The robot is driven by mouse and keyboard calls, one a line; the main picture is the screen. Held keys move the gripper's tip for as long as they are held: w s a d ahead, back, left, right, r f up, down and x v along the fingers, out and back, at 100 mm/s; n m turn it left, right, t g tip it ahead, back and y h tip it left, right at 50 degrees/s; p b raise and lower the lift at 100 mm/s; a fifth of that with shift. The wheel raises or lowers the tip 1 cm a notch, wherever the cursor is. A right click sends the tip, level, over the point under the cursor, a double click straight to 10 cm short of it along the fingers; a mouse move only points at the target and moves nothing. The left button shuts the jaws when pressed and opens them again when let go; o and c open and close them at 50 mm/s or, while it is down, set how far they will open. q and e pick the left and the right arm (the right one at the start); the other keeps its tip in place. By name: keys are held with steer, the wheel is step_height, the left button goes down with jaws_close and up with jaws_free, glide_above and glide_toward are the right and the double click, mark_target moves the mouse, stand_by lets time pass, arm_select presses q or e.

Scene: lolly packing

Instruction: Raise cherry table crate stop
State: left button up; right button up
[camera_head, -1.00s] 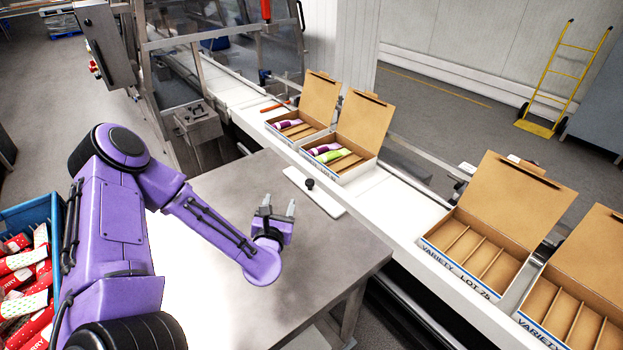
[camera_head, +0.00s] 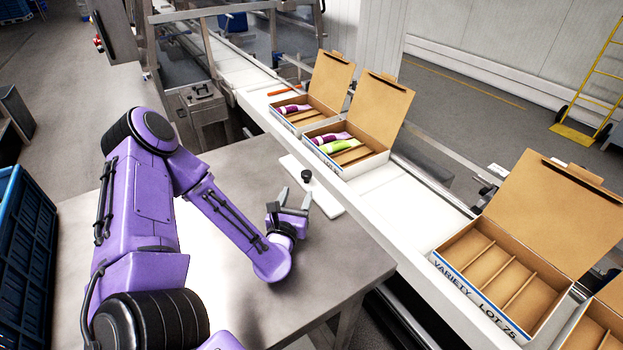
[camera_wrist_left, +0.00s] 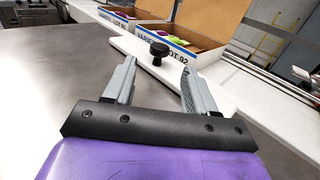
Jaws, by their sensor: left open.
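A small black knob (camera_head: 307,177) stands upright on a white plate (camera_head: 331,207) at the back edge of the steel table (camera_head: 345,250). The knob also shows in the left wrist view (camera_wrist_left: 158,49), between and beyond the fingertips. My left gripper (camera_head: 294,196) is open and empty, just short of the knob, its fingers pointing toward it and apparently not touching. Its two grey fingers show spread in the left wrist view (camera_wrist_left: 158,66). A blue crate (camera_head: 27,235) is at the left edge; its contents are not visible. My right gripper is not in view.
A white conveyor (camera_head: 400,215) runs diagonally behind the table. It carries open cartons: a far one (camera_head: 325,92) and a middle one (camera_head: 375,125) hold purple and green packs, and a near one (camera_head: 505,275) is empty. The table around my arm is clear.

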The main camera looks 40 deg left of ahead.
mark_target(305, 176)
arm_select(q)
steer(key=p+x, duration=0.1)
steer(key=x, duration=0.4)
steer(key=p+x, duration=0.1)
steer(key=x, duration=0.4)
steer(key=shift+w+f, duration=0.15)
steer(key=shift+f, duration=0.1)
steer(key=shift+w+a+f, duration=0.1)
steer(key=shift+w+a, duration=0.05)
steer(key=shift+w, duration=0.3)
steer(key=shift+s, duration=0.1)
steer(key=c, duration=0.9)
